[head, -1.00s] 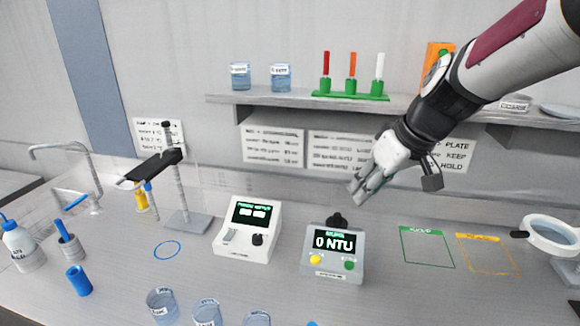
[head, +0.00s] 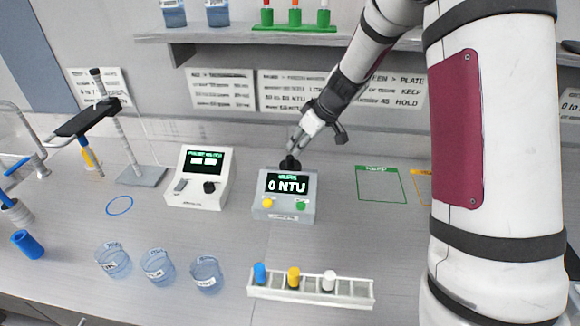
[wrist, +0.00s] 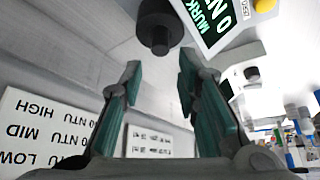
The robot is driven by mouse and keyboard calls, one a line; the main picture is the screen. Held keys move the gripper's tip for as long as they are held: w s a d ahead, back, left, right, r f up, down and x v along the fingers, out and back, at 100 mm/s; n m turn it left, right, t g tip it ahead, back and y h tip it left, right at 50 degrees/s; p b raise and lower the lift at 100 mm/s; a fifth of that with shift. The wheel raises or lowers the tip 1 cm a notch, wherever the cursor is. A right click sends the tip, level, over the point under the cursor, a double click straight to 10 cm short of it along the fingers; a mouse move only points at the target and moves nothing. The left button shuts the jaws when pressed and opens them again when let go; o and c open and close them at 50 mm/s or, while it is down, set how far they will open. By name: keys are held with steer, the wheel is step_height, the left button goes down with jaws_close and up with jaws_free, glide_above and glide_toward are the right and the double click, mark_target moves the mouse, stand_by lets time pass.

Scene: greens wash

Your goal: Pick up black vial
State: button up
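A black-topped piece, which looks like the black vial (head: 290,163), stands at the back edge of the grey NTU meter (head: 268,213); its lower part is hidden behind the meter. In the wrist view the black vial (wrist: 158,22) shows as a dark round shape with a narrower end, just beyond my fingertips and beside the meter's screen (wrist: 212,22). My gripper (head: 296,138) is just above and behind the meter, close to the vial. In the wrist view my gripper (wrist: 158,76) has its fingers apart with nothing between them.
A white rack (head: 312,292) with blue, yellow and white capped vials stands in front. Several beakers (head: 158,267) are at the front left. A white meter (head: 199,178) stands left of the NTU meter. The shelf (head: 230,36) and wall signs are behind my arm.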

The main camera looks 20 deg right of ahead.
mark_target(290, 157)
steer(key=shift+p+x, duration=0.55)
steer(key=shift+x, duration=2.8)
steer(key=shift+s, duration=0.1)
jaws_close()
